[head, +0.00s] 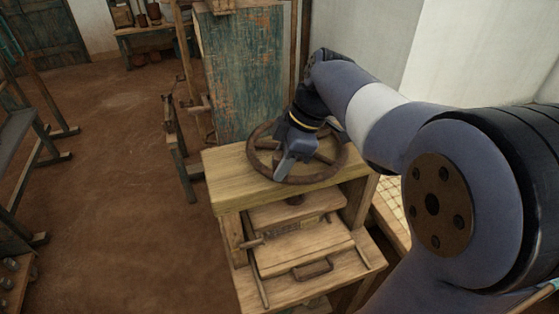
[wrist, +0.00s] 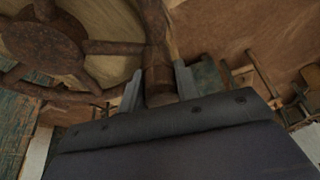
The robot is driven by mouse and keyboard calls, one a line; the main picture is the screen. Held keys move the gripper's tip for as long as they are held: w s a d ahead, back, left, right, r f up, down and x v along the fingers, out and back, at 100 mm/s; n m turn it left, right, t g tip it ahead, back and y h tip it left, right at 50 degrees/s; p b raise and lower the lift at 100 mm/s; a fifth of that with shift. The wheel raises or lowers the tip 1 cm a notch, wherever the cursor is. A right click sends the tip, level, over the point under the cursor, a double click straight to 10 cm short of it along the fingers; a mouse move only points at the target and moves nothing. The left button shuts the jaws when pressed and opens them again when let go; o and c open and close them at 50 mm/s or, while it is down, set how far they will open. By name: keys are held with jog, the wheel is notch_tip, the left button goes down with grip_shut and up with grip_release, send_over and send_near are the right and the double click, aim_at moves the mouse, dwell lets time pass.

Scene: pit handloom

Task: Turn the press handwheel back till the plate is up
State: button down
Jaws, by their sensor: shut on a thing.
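The press handwheel (head: 340,160) is a brown spoked ring lying flat above the wooden press top (head: 228,170). In the wrist view its hub, spokes and rim (wrist: 105,47) fill the upper left. My gripper (head: 285,167) is over the near left part of the wheel in the head view. In the wrist view my gripper (wrist: 159,85) has one finger on each side of a brown upright grip (wrist: 159,75) at the wheel's rim, shut on it. The press plate (head: 290,211) shows under the top, above a lower wooden block with a handle (head: 312,269). Its exact height is hard to judge.
A worn blue-green cabinet (head: 240,75) stands close behind the press. A wooden frame (head: 178,150) stands to its left, and a white wall (head: 455,50) is at the right. Brown floor (head: 120,190) lies open at the left. A bench (head: 150,30) stands far back.

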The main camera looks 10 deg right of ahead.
jog(key=c, duration=1.1)
grip_release()
jog(key=shift+o, duration=0.2)
jog(key=v, duration=1)
jog(key=shift+r, duration=0.4)
jog(key=shift+d+f, duration=0.1)
jog(key=shift+d, duration=0.05)
jog(key=x, duration=1)
jog(key=shift+a+f, duration=0.2)
jog(key=shift+f, duration=0.15)
jog(key=shift+w+a, duration=0.1)
